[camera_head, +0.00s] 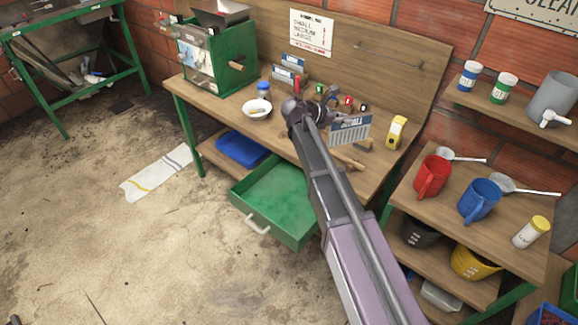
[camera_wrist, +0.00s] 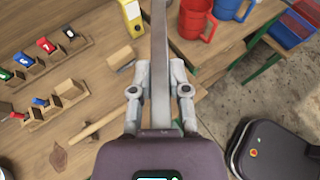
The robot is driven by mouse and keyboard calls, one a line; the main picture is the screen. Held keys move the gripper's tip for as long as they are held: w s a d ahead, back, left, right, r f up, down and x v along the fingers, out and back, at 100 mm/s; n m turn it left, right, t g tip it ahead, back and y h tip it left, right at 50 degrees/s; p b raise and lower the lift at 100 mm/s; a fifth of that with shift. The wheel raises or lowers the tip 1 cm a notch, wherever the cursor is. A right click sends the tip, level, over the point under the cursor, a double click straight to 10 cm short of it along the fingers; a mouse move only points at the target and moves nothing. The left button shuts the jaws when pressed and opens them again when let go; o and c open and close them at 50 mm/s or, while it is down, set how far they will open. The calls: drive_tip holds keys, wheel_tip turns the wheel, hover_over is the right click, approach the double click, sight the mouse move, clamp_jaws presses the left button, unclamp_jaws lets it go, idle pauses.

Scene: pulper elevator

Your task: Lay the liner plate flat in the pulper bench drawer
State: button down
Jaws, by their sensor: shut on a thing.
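The liner plate (camera_head: 350,131) is a grey slotted plate with a blue label band reading "SMALL". My gripper (camera_wrist: 160,95) is shut on it in the wrist view, where the plate (camera_wrist: 160,45) shows edge-on as a grey strip between the fingers. The plate stands upright above the workbench (camera_head: 375,165), towards its right half. The green bench drawer (camera_head: 262,222) is pulled open below the bench front, left of my arm. Its visible floor is bare; my arm hides its right part. In the head view my arm mostly hides the fingers.
A white bowl (camera_head: 257,108), a yellow item (camera_head: 396,132) and a rack of numbered pieces (camera_wrist: 45,62) are on the bench. A wooden-handled tool (camera_wrist: 100,123) lies below. Red (camera_head: 432,177) and blue mugs (camera_head: 479,199) stand at right. Floor before the drawer is clear.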

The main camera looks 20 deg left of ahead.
drive_tip(key=shift+d, duration=0.2)
drive_tip(key=shift+s+a+f+b, duration=0.1)
drive_tip(key=shift+a+f+b, duration=0.05)
drive_tip(key=shift+f+b, duration=0.2)
drive_tip(key=s+a+f+n+t+y+b, duration=0.4)
drive_tip(key=s+a+f+n+b, duration=0.3)
drive_tip(key=s+a+f+b, duration=0.4)
drive_tip(key=shift+s+a+f+n+t+y+b, duration=0.3)
drive_tip(key=shift+s+a+f+y+b, duration=0.15)
drive_tip(key=shift+a+f+b, duration=1.7)
drive_tip(key=shift+w+d+f, duration=0.1)
drive_tip(key=shift+d+f, duration=0.1)
